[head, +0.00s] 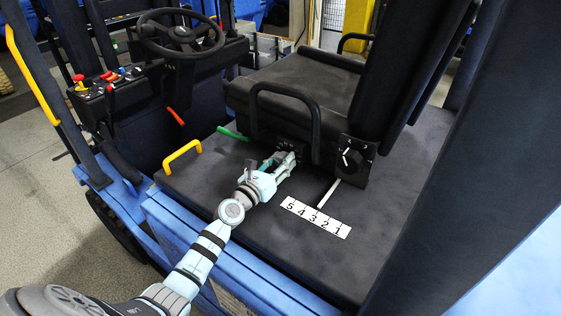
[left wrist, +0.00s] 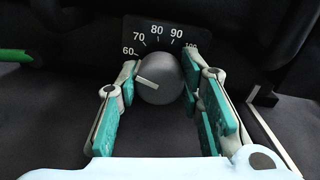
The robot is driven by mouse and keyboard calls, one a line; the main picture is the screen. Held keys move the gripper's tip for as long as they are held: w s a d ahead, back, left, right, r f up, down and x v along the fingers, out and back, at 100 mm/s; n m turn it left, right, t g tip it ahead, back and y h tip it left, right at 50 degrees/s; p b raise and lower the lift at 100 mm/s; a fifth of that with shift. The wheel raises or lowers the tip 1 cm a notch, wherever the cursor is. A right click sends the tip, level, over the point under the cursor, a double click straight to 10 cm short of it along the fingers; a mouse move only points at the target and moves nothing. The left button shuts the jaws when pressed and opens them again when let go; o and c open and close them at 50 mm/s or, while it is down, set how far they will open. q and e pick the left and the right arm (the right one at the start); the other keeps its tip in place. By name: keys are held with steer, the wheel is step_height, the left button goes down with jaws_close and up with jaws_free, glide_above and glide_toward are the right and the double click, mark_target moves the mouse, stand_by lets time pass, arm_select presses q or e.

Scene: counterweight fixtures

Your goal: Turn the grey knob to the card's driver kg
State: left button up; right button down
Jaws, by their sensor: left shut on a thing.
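The grey knob (left wrist: 162,80) shows in the left wrist view, below a black scale plate (left wrist: 158,34) marked 60, 70, 80, 90 and 100. The white line on the knob points left and slightly up, toward the 60 end. My left gripper (left wrist: 161,88) is shut on the knob, one finger on each side. In the head view my left gripper (head: 284,161) is at the base of the seat, and its fingers hide most of the knob. I cannot make out a card with the driver's kg. My right gripper is not in view.
A black seat (head: 300,80) with an armrest loop (head: 285,92) stands above the gripper. To the right are another black dial (head: 352,158), a pale lever (head: 328,193) and a white 5-to-1 strip (head: 315,217). A green lever (head: 232,133) and yellow handle (head: 182,155) lie left.

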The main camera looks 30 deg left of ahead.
arm_select(q)
steer(key=m+b, duration=0.1)
steer(key=m, duration=0.4)
steer(key=shift+f+m+b, duration=0.1)
steer(key=shift+m+b, duration=0.25)
steer(key=shift+m, duration=0.05)
steer(key=m+b, duration=0.1)
steer(key=m, duration=0.4)
steer(key=shift+m+b, duration=0.35)
steer(key=shift+m, duration=0.05)
steer(key=o, duration=1.2)
steer(key=shift+c, duration=0.2)
